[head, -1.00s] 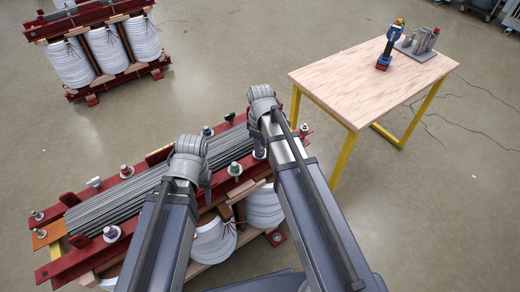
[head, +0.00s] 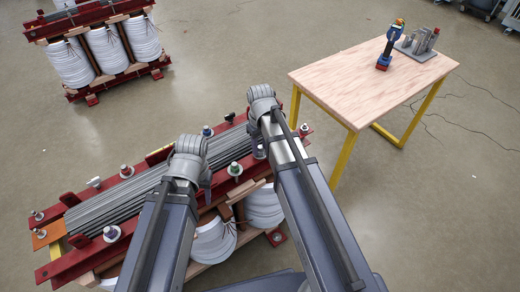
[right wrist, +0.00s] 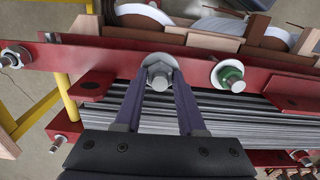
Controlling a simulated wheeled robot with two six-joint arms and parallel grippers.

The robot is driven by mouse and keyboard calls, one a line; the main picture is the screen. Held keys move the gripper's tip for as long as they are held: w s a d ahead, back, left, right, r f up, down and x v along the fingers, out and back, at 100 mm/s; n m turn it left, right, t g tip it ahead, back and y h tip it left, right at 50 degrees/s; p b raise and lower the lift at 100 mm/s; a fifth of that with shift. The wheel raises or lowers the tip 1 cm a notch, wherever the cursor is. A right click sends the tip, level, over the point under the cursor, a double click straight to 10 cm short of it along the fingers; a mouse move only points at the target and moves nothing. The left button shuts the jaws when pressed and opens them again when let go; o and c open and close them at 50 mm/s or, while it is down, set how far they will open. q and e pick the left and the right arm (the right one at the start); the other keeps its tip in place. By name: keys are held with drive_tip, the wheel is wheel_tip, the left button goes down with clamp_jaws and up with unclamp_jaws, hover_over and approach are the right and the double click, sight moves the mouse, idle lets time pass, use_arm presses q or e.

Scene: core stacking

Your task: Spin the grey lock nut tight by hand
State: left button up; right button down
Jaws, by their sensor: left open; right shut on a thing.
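The grey lock nut (right wrist: 160,70) sits on a bolt with a pale washer on the red clamp beam (right wrist: 110,57) of the near core. My right gripper (right wrist: 160,80) is shut on this nut, one finger on each side, with the bolt end between them. In the head view my right gripper (head: 259,149) is at the beam's far right part, and my arm hides the nut. My left gripper (head: 205,188) is open above the core's grey laminations (head: 120,202), partly hidden by its own wrist.
A green nut (right wrist: 230,76) stands on the same beam beside the held one. Other bolts rise along both beams. White coils (head: 214,240) hang below. A wooden table (head: 370,75) at the upper right holds a power tool (head: 388,47). Another core (head: 105,45) stands at the back left.

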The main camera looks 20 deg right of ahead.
drive_tip(key=m, duration=0.4)
drive_tip(key=m, duration=0.4)
drive_tip(key=shift+m, duration=0.4)
drive_tip(key=m, duration=0.4)
drive_tip(key=shift+m, duration=0.5)
